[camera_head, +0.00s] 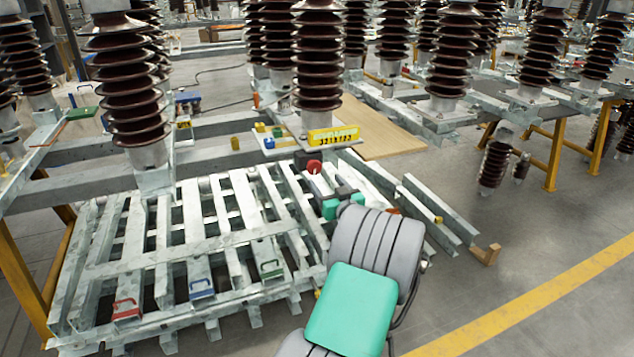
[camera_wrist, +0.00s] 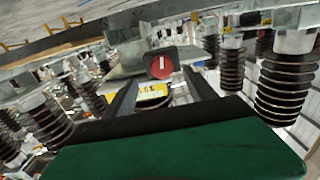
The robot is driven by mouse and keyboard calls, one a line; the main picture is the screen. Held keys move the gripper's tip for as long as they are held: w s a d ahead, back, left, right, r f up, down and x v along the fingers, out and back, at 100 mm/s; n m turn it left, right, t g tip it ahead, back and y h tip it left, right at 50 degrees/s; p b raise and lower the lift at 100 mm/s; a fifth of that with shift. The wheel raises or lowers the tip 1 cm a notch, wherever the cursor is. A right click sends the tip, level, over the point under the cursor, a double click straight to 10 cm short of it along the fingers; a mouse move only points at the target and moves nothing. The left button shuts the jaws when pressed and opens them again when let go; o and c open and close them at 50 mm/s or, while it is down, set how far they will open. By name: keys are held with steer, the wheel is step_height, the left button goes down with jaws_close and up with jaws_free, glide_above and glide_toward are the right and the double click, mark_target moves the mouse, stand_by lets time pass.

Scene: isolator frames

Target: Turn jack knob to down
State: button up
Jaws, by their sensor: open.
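The jack knob (camera_head: 314,167) is a round red knob on a dark square base, in the middle of the head view. It also shows in the wrist view (camera_wrist: 161,67), face on, with a white line across it that runs close to upright in the picture. My gripper (camera_head: 325,183) is open, and its fingers point toward the knob. In the wrist view the two dark fingers (camera_wrist: 155,92) reach up on either side below the knob, with the knob ahead of the gap between them. I cannot tell whether the fingertips touch it.
A yellow block with dark markings (camera_head: 333,135) stands on a white plate just behind the knob. Pale metal frames (camera_head: 150,240) with red, blue and green handles fill the left. Tall brown ridged insulators (camera_head: 318,60) stand behind.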

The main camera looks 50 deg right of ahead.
mark_target(315, 169)
steer(key=x, duration=0.7)
steer(key=shift+w+a, duration=0.1)
steer(key=shift+a, duration=0.05)
steer(key=shift+r, duration=0.1)
steer(key=c, duration=1.4)
